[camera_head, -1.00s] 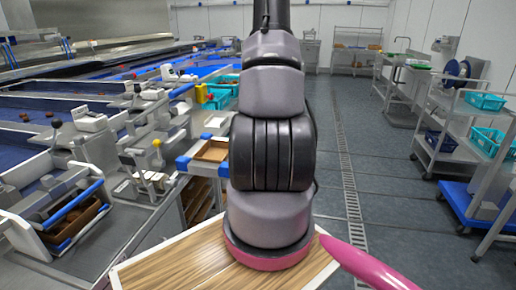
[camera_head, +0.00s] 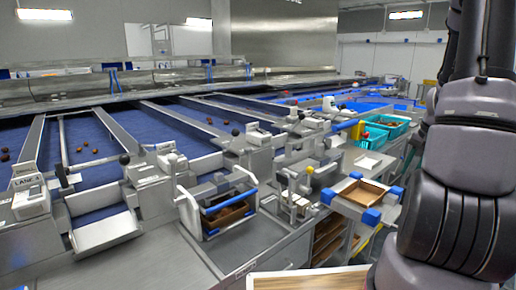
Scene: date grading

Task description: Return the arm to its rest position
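My arm (camera_head: 455,190) rises along the right edge of the head view, grey and black, its upper part running out of the top of the picture. My gripper is outside the frame, so its fingers and anything in them are hidden. The arm stands beside a wooden board with a pale edge (camera_head: 300,281) at the bottom. No part of the arm visibly touches the grading line.
Blue sorting lanes (camera_head: 95,140) with several dates fill the left and middle. Teal crates (camera_head: 385,128) sit behind.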

